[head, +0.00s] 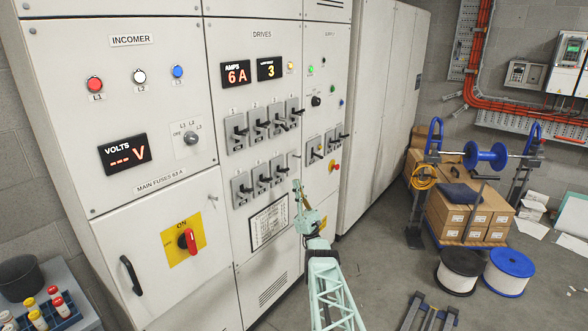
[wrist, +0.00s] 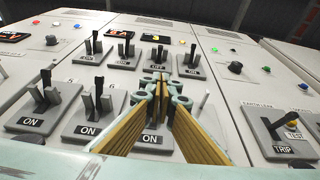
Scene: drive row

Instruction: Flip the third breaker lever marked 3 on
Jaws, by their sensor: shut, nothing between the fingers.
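The DRIVES panel carries two rows of breakers with black levers on grey plates. The third breaker (head: 276,123) is in the upper row, under a small mark 3; it also shows in the wrist view (wrist: 157,57). Its black lever stands out from the plate, and I cannot tell its on or off position. My gripper (head: 297,186) is shut and empty, in front of the right end of the lower row. In the wrist view its fingertips (wrist: 160,78) are together below the third and fourth upper breakers, apart from the third lever. They hide part of the lower row.
Lower-row breakers (head: 241,188) show ON plates in the wrist view. Neighbouring levers stand close on both sides of the third. The SUPPLY column (head: 314,150) is to the right, with an earth leakage unit (wrist: 283,130). Air in front of the panel is free.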

